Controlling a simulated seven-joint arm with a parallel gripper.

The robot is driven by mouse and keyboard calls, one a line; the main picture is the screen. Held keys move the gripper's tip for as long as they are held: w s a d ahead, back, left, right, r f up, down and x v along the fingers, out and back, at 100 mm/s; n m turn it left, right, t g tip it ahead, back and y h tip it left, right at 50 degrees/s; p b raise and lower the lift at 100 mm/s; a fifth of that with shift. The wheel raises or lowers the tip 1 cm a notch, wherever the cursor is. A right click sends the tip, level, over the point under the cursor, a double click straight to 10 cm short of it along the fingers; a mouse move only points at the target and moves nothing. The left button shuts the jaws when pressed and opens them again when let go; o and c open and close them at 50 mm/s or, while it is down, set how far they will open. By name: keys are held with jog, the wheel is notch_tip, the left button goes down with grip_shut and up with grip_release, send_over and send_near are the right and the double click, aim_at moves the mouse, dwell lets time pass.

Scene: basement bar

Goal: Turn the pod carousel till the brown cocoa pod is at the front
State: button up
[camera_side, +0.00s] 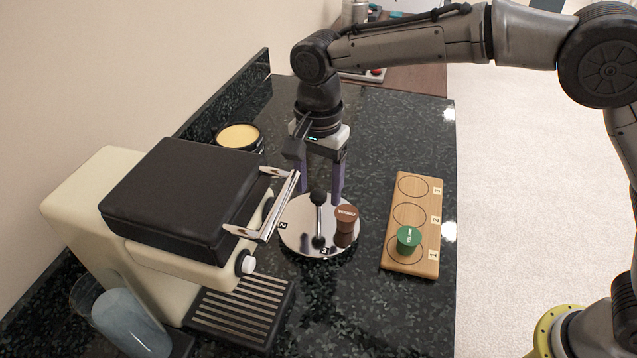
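The pod carousel (298,238) is a round, mirror-like silver disc on the dark counter, with number labels on its rim. A 2 shows at its left and a 3 at its near edge. The brown cocoa pod (346,222) stands upright on its right side. A black knob (318,197) on a thin stem rises near the middle, and a dark shape below it looks like its reflection. My gripper (320,198) points down over the far part of the disc. Its purple fingers are apart, one on each side of the knob in this view; contact cannot be told.
A wooden board (427,262) with three numbered rings lies at right, with a green pod (408,239) on ring 1. A cream coffee machine (170,260) stands close at left, its metal handle (275,215) near the disc. A dark round container (240,138) stands behind.

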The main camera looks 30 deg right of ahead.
notch_tip(320, 180, up, 14)
dwell(0.7)
jog(key=shift+f, duration=0.15)
